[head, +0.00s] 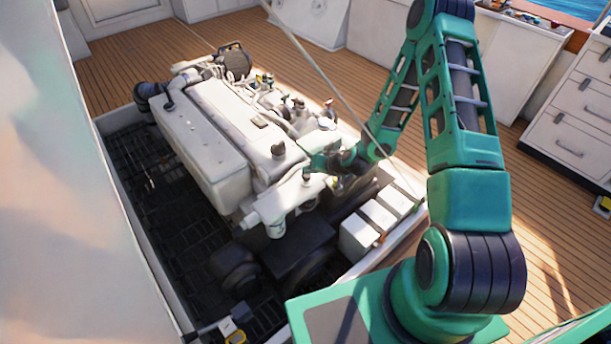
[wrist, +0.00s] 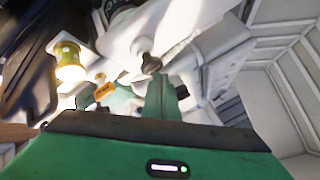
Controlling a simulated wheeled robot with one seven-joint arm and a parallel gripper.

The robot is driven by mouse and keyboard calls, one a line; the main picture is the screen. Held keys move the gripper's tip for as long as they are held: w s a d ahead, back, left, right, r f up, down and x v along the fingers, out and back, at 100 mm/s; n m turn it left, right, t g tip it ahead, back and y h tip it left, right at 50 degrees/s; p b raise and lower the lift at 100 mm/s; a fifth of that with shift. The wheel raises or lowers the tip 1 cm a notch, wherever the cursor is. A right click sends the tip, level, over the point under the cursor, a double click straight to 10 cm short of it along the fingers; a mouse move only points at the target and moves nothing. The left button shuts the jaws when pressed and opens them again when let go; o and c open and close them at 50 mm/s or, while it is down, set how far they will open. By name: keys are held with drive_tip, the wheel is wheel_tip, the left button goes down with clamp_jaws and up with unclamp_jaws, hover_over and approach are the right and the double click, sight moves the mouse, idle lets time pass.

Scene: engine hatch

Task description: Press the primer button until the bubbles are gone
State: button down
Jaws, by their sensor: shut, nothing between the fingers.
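My gripper (head: 312,163) is shut and empty at the near right end of the white engine (head: 205,150). In the wrist view my gripper (wrist: 160,82) points at a small dark knob (wrist: 151,63) on a white fitting. The knob looks like the primer button. The fingertips are close under it; I cannot tell whether they touch. A glowing yellow-green clear bowl (wrist: 69,62) hangs to the left of it. Bubbles inside it cannot be made out at this size. In the head view my arm partly hides the fittings around my gripper.
The engine sits in an open floor hatch with a white rim (head: 119,195) and dark grating below. White boxes (head: 358,238) stand in the hatch's near right side. An orange tag (wrist: 104,90) is beside the bowl.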

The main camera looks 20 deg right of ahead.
sight(309, 176)
drive_tip(key=shift+f, duration=0.85)
idle(0.7)
drive_tip(key=shift+r, duration=1.35)
drive_tip(key=shift+r, duration=0.1)
drive_tip(key=shift+r, duration=2.4)
